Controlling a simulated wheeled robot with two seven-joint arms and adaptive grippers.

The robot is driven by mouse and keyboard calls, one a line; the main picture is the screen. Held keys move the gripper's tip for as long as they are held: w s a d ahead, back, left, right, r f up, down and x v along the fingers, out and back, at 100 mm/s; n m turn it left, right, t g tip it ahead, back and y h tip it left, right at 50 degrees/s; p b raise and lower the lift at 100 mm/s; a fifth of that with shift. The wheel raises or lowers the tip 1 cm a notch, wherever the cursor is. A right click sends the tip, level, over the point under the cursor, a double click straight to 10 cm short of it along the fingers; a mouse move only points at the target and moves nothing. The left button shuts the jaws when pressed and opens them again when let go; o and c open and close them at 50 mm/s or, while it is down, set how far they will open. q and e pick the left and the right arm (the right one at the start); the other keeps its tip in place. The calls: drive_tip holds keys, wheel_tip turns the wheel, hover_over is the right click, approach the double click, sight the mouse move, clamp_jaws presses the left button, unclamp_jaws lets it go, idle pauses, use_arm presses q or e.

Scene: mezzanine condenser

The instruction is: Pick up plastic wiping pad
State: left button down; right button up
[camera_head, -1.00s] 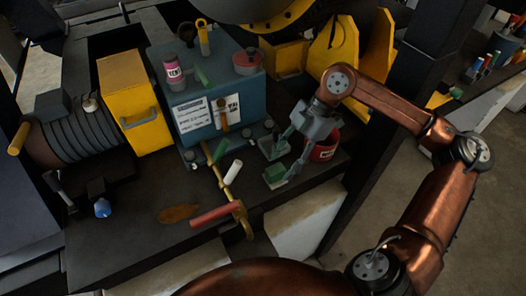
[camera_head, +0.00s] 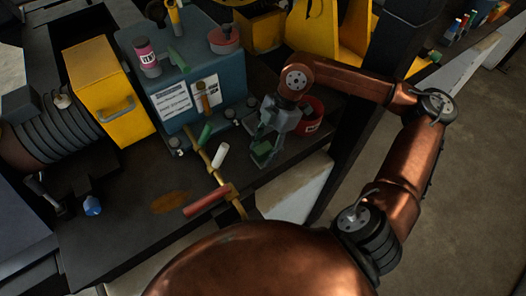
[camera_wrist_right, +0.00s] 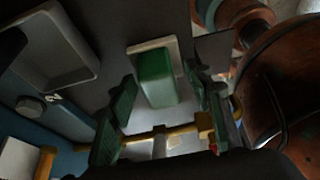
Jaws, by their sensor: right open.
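The wiping pad looks like a green block on a pale base; in the head view the pad (camera_head: 261,149) is on the dark bench top, left of a red tub. In the right wrist view the pad (camera_wrist_right: 156,80) shows its green top and pale base. My right gripper (camera_head: 265,138) is right at the pad and partly covers it. In the right wrist view the right gripper (camera_wrist_right: 165,105) has its green-padded fingers apart, one on each side of the pad's near end. Contact cannot be told. My left gripper is not in view.
The red tub (camera_head: 312,116) stands close right of my gripper. A blue box (camera_head: 172,77) with labels stands behind left. A yellow rod (camera_head: 216,172) with a red handle (camera_head: 207,201) and a white cylinder (camera_head: 220,155) lie left of the pad.

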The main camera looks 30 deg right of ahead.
drive_tip(key=shift+f, duration=0.1)
drive_tip(key=c, duration=0.8)
drive_tip(key=shift+c, duration=0.2)
